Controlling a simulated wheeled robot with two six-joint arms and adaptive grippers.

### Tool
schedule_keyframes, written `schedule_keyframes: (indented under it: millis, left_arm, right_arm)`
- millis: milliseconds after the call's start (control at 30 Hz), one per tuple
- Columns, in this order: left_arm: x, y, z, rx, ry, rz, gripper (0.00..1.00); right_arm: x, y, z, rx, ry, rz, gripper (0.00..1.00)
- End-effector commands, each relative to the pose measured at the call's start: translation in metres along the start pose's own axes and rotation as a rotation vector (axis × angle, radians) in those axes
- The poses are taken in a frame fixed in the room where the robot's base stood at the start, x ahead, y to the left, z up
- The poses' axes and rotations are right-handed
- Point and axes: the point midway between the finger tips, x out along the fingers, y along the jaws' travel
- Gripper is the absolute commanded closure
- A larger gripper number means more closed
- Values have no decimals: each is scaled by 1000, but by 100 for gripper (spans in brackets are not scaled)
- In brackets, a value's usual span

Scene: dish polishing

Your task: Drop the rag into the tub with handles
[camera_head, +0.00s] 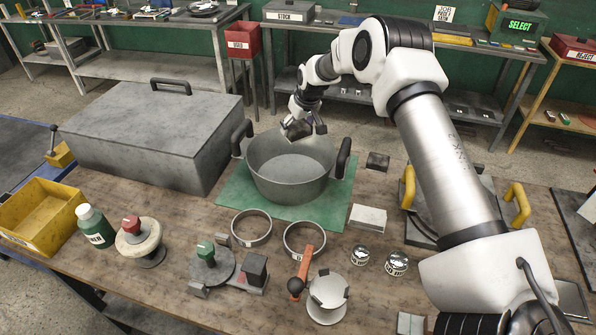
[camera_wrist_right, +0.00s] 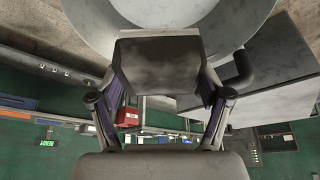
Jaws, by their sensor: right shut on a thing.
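The tub with handles (camera_head: 290,180) is a grey metal pot with two black side handles, standing upright on a green mat (camera_head: 232,190). My right gripper (camera_head: 303,126) reaches in from the far side and is shut on the grey rag (camera_head: 296,130), at the tub's far rim. In the right wrist view the rag (camera_wrist_right: 158,60) shows as a dark grey square between the fingers of the gripper (camera_wrist_right: 160,82), in front of the tub (camera_wrist_right: 240,25). Whether the rag touches the rim cannot be told. My left gripper is not in view.
A large grey lidded box (camera_head: 150,130) stands left of the tub. A yellow bin (camera_head: 40,215) and green bottle (camera_head: 95,228) stand at the left.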

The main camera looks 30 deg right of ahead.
Motion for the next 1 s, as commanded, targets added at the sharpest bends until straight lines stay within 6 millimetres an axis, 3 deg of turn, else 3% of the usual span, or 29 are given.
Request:
schedule_keyframes:
  millis: [100, 333, 367, 400, 800, 1000]
  left_arm:
    - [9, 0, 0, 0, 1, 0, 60]
    - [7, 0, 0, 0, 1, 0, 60]
    - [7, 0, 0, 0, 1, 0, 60]
    - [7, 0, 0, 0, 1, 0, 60]
    - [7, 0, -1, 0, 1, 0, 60]
    - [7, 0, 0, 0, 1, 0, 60]
  right_arm:
    - [10, 0, 4, 0, 1, 0, 57]
    - [10, 0, 4, 0, 2, 0, 57]
    - [10, 0, 4, 0, 2, 0, 16]
    - [10, 0, 4, 0, 2, 0, 2]
    - [7, 0, 4, 0, 1, 0, 0]
    - [-29, -1, 2, -1, 4, -1, 0]
